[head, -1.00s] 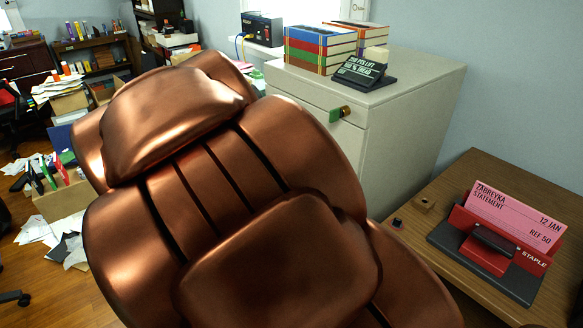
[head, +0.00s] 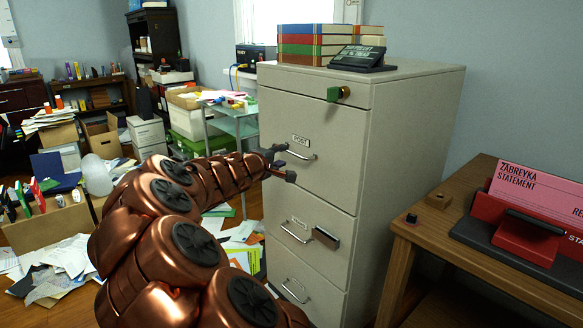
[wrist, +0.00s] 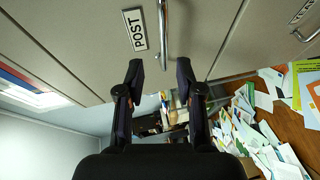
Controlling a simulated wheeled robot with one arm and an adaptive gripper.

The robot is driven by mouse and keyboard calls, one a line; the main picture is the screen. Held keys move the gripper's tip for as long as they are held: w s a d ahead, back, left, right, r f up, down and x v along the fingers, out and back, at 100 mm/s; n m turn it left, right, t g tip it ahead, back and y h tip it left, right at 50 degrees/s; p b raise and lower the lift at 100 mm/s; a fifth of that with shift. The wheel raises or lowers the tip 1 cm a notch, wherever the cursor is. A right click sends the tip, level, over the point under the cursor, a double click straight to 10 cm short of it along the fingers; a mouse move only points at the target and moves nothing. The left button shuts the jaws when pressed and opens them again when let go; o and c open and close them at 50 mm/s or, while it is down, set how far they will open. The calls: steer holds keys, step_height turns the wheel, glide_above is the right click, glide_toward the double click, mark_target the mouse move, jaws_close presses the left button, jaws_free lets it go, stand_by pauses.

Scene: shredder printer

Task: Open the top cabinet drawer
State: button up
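The beige filing cabinet (head: 400,150) stands in the middle of the head view. Its top drawer (head: 335,165) looks shut and carries a "POST" label (head: 300,140) and a metal bar handle (head: 298,155). My gripper (head: 281,165) is open at the left part of this handle. In the wrist view, the two dark fingers (wrist: 160,69) are spread apart, with the handle (wrist: 163,30) ahead between them, nearer the right finger. The label (wrist: 135,30) is ahead of the left finger. I cannot tell whether a finger touches the drawer front.
A wooden desk (head: 480,240) stands close on the right. Papers (head: 65,245) litter the floor at left.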

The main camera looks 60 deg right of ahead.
mark_target(290, 153)
steer(key=shift+f+b+x, duration=0.15)
steer(key=shift+b+x, duration=0.1)
steer(key=shift+x, duration=1.85)
steer(key=shift+f+b+x, duration=0.1)
steer(key=shift+b+x, duration=0.15)
steer(key=shift+x, duration=1.8)
steer(key=shift+w, duration=0.15)
steer(key=shift+a, duration=0.1)
jaws_close()
